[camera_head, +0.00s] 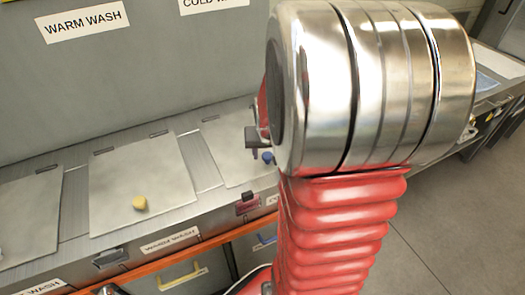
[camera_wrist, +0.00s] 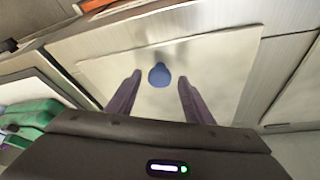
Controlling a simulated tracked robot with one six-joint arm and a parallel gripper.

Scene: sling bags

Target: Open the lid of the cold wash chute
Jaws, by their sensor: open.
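The cold wash chute lid (camera_head: 228,142) is a flat pale metal panel lying shut in the counter, partly hidden behind my arm. Its small blue knob (camera_head: 267,157) shows just left of my arm. In the wrist view the lid (camera_wrist: 220,65) fills the middle, with the round blue knob (camera_wrist: 159,75) near its centre. My gripper (camera_wrist: 159,78) is open above the lid, its two dark fingers pointing at the knob, one on each side in the picture. A gap shows between each finger and the knob; their height over it I cannot tell. In the head view my arm mostly hides the gripper.
The warm wash lid (camera_head: 125,175) with a yellow knob (camera_head: 139,202) lies shut to the left. Signs hang on the grey back panel (camera_head: 140,80). Handles and an orange strip run along the counter front. A green object (camera_wrist: 30,115) shows at left in the wrist view.

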